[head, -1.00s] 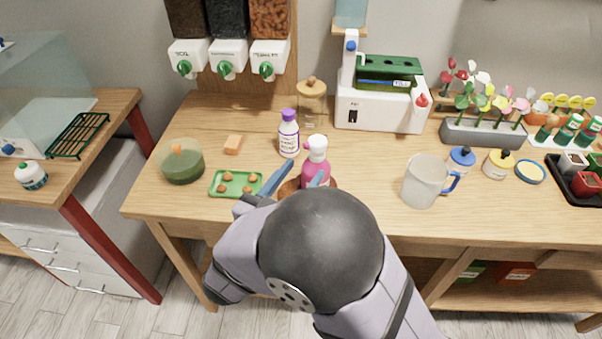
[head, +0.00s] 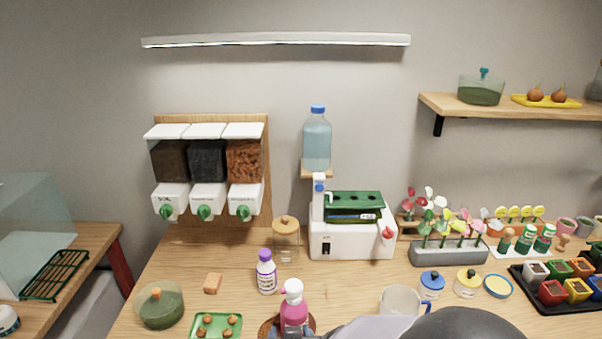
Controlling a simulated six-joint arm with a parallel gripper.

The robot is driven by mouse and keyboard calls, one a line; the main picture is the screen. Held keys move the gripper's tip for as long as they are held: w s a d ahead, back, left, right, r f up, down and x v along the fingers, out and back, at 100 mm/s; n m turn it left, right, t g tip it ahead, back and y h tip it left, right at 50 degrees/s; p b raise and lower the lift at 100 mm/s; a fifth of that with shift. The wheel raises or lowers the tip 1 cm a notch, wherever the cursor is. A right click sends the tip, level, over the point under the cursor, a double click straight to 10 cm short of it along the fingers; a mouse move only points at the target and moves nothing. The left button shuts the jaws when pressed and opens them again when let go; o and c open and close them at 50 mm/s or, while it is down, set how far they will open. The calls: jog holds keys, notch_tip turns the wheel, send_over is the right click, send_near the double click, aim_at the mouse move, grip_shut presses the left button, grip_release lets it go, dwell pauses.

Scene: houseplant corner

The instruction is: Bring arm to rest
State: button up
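My arm shows only as a dark rounded joint and a pale link at the bottom edge of the head view, right of the middle. My gripper's fingers cannot be made out, so whether it is open or shut is hidden.
On the wooden table (head: 225,262) are a green tray (head: 237,327), a green bowl (head: 160,306), an orange block (head: 213,283), a purple-capped bottle (head: 266,272) and a white machine (head: 350,238). Flowers in a grey planter (head: 448,252) and a black pot tray (head: 545,300) stand right.

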jog(key=s+d+f+g+h, duration=0.1)
jog(key=s+d+f+g, duration=0.1)
jog(key=s+d+g, duration=0.7)
jog(key=s+d, duration=0.6)
jog(key=d, duration=0.2)
jog(key=shift+f+m+g, duration=0.35)
jog(key=shift+m+g, duration=0.05)
